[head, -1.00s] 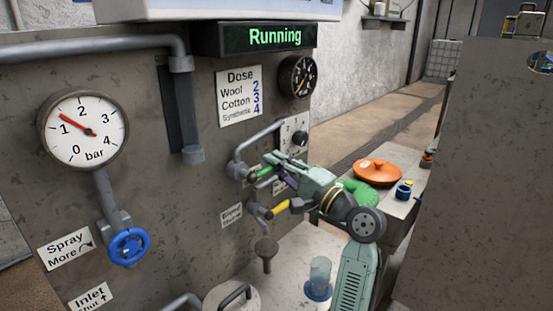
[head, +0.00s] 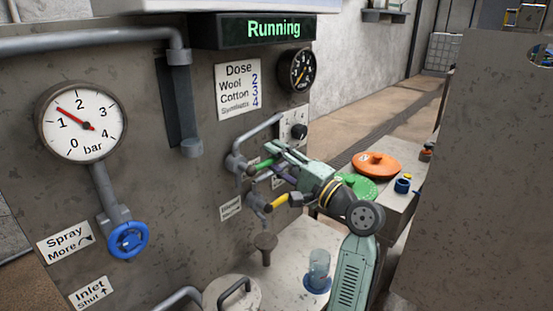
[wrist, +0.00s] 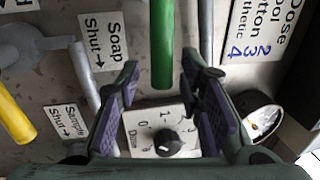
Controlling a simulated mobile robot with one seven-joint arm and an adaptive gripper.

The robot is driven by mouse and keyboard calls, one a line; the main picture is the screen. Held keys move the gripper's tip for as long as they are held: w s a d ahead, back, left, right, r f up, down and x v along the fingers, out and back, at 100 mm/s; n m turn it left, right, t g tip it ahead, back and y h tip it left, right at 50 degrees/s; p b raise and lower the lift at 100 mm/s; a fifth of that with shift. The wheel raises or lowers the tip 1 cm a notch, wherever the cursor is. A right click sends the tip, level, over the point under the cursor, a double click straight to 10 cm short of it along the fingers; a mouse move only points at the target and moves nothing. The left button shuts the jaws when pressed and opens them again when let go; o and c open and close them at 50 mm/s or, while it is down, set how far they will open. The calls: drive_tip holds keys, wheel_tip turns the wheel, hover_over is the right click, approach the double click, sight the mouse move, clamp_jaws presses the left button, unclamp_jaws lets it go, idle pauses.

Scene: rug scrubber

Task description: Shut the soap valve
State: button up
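The soap valve's green handle (head: 262,165) sticks out from the pipework on the grey machine panel. In the wrist view the green handle (wrist: 161,45) stands beside a label (wrist: 104,40) reading "Soap Shut" with an arrow. My gripper (head: 276,159) is close to the green handle's outer end in the head view. In the wrist view my gripper (wrist: 160,72) is open, with the handle's end in line with the gap between its two purple-padded fingers. I see no contact, and the exact depth between them is unclear.
A yellow handle (head: 279,201) sits below, near a "Sample Shut" label (wrist: 68,121). A dose knob (wrist: 168,142) lies behind the fingers. An orange lid (head: 377,163) rests on the ledge at right.

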drive_tip(key=shift+d, duration=0.1)
drive_tip(key=v, duration=1.2)
drive_tip(key=shift+s, duration=0.1)
drive_tip(key=v, duration=0.9)
